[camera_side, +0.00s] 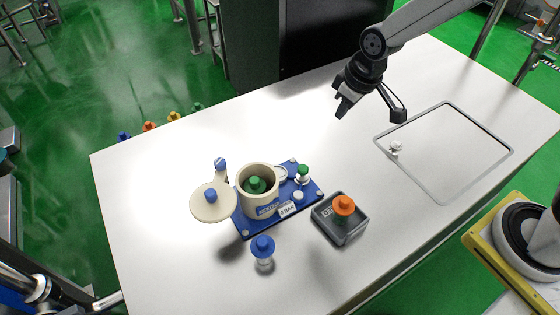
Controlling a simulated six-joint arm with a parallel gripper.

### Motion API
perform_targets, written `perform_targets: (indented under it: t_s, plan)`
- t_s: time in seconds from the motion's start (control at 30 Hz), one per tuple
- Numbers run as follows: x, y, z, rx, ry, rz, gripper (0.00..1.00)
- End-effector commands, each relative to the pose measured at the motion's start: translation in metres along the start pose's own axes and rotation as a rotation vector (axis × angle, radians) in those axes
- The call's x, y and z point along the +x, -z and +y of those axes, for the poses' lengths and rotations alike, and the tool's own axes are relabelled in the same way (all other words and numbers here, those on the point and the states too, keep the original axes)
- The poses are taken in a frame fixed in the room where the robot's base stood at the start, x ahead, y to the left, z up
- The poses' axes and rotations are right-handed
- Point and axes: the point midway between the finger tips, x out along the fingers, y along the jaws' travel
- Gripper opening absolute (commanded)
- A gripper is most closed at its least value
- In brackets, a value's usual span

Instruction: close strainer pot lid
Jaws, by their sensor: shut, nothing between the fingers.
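The cream strainer pot (249,206) stands upright on a blue base plate (244,231), its mouth uncovered. A green-topped item (257,185) sits inside it. The round cream lid (207,211) with a blue knob (210,195) is off to the left of the pot, beside a cream post (221,173) with a blue top. Whether the lid joins that post is hard to tell. My gripper (342,111) is shut and empty, above the table to the upper right of the pot, well apart from pot and lid.
A blue-capped bottle (264,258) stands in front of the base plate. A grey tray (343,236) holds an orange-topped item (344,206). A green-capped vial (302,176) stands on the plate's right. A flush panel (450,150) lies at right. The table between pot and gripper is clear.

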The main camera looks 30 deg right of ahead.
Motion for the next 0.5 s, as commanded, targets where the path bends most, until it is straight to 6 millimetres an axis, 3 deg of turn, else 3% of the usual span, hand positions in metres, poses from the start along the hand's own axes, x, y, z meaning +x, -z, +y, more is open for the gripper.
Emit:
perform_targets:
  t_s: [0.2,0.5]
  plan:
    - [0.022,0.059,-0.048,-0.166,0.046,0.013,0.0]
    - [0.054,0.119,-0.13,-0.388,0.112,0.035,0.0]
